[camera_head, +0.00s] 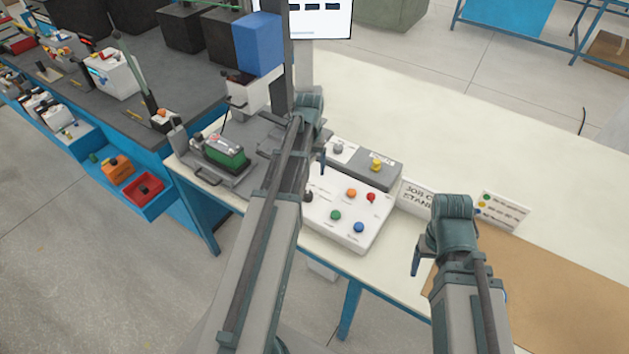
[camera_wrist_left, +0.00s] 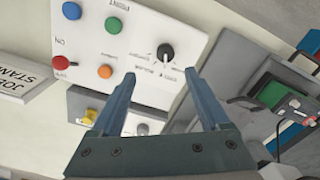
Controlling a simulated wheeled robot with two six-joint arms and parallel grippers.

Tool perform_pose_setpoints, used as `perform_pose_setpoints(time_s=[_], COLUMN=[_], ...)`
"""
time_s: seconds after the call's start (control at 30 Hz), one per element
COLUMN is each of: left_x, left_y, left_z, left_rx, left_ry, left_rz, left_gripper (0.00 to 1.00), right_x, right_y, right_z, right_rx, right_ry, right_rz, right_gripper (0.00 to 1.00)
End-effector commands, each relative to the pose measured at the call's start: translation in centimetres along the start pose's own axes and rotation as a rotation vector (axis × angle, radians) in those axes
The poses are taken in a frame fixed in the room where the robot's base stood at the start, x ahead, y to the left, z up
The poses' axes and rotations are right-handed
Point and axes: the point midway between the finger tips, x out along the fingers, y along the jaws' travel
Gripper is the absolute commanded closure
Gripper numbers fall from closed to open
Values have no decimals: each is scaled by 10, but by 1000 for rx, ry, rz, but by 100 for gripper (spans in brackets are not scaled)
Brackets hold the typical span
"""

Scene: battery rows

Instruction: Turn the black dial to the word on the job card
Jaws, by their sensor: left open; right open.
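The black dial (camera_wrist_left: 165,52) is on the white control panel (camera_wrist_left: 125,50), with small upside-down words around it in the left wrist view. I cannot read its setting for sure. In the head view the dial (camera_head: 308,197) shows at the panel's left edge, partly covered by my left arm. My left gripper (camera_wrist_left: 160,77) is open; its two fingers straddle the line to the dial and appear short of it, with nothing between them. My right gripper (camera_head: 416,256) is open and empty, right of the panel.
The panel carries orange (camera_head: 351,193), red (camera_head: 371,197), green (camera_head: 336,215) and blue (camera_head: 359,227) buttons. A green battery (camera_head: 226,151) in a fixture stands left. A brown mat (camera_head: 560,290) lies right.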

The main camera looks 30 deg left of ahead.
Motion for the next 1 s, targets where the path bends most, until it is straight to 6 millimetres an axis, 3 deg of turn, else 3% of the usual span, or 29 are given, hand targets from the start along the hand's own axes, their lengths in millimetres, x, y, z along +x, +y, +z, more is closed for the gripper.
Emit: perform_pose_setpoints(time_s=[0.13,0.47,1.0], left_x=[-2,6,73], left_y=[-15,-15,-14], left_z=[-8,-8,-8], left_rx=[-31,-31,-30], left_ry=[2,3,3], left_rz=[4,4,4], left_gripper=[21,21,21], right_x=[-2,6,72], right_y=[0,0,-7], right_z=[0,0,-4], right_rx=[0,0,2], right_ry=[0,0,0], right_rz=[0,0,0], right_gripper=[26,26,26])
